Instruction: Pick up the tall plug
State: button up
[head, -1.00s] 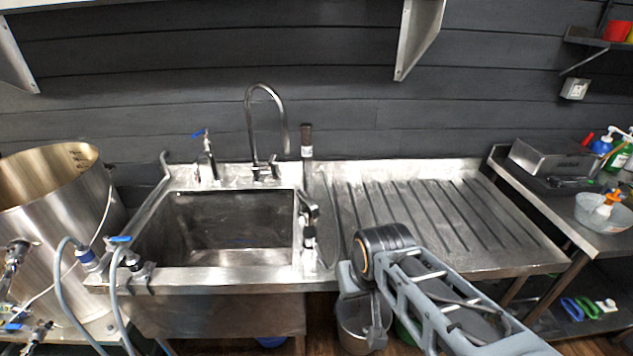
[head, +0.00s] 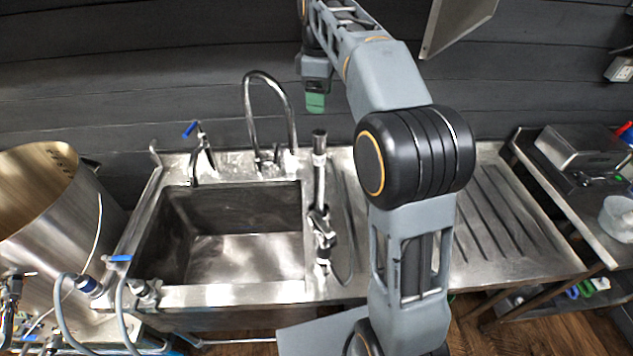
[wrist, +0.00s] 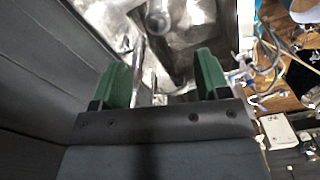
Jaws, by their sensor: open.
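A grey tube-like piece with a round end, which looks like the tall plug (head: 319,165), is at the right edge of the sink, by the drainboard. In the wrist view its round end (wrist: 158,20) shows ahead of my gripper, between the lines of the two fingers. I cannot tell whether the piece stands or leans. My gripper (head: 316,102) hangs above the top of this piece in the head view, apart from it. In the wrist view my gripper (wrist: 164,70) has its green fingers spread, with nothing held between them.
The steel sink (head: 171,245) is left of the piece, with a curved tap (head: 248,100) and a blue-handled tap (head: 203,150) behind it. A ribbed drainboard (head: 505,215) lies right. A large steel pot (head: 40,210) stands far left. The dark wall is close behind.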

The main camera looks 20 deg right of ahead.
aim_at(319, 132)
jog(key=shift+w+f, duration=0.3)
jog(key=shift+w, duration=0.05)
notch_tip(319, 132, down, 7)
jog(key=shift+d, duration=0.15)
jog(key=shift+s+f+p, duration=0.15)
jog(key=shift+f+p, duration=0.2)
jog(key=shift+f, duration=2.5)
jog(key=shift+c, duration=0.4)
grip_shut()
jog(key=shift+r, duration=0.1)
